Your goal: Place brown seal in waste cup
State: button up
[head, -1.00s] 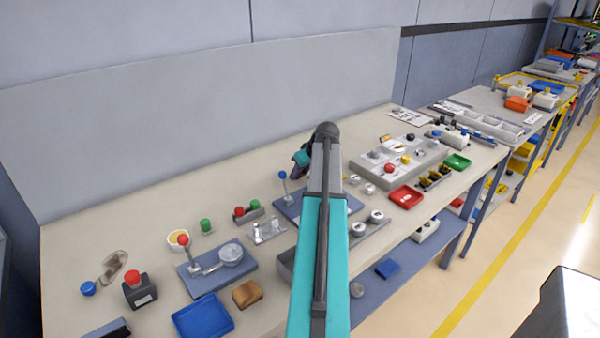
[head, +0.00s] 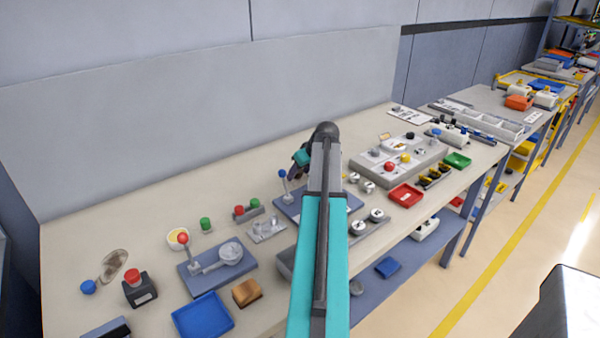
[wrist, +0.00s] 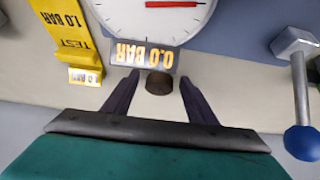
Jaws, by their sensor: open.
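A small dark brown round piece, which looks like the brown seal (wrist: 159,83), lies on the pale surface in the wrist view. My gripper (wrist: 158,78) is open, with one dark finger on each side of it and a gap visible on both sides. In the head view my gripper (head: 302,157) is mostly hidden behind my arm at the back of the bench, and the seal cannot be seen there.
In the wrist view a dial gauge (wrist: 160,18) with a 0.0 BAR label is just beyond my fingers. A yellow test tag (wrist: 68,35) is on its left, and a blue-knobbed lever (wrist: 301,142) on the right. A blue tray (head: 203,316) is at the bench's front left.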

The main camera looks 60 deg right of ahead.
jog(key=shift+b+v, duration=0.85)
jog(key=shift+v, duration=5.2)
jog(key=shift+r, duration=0.15)
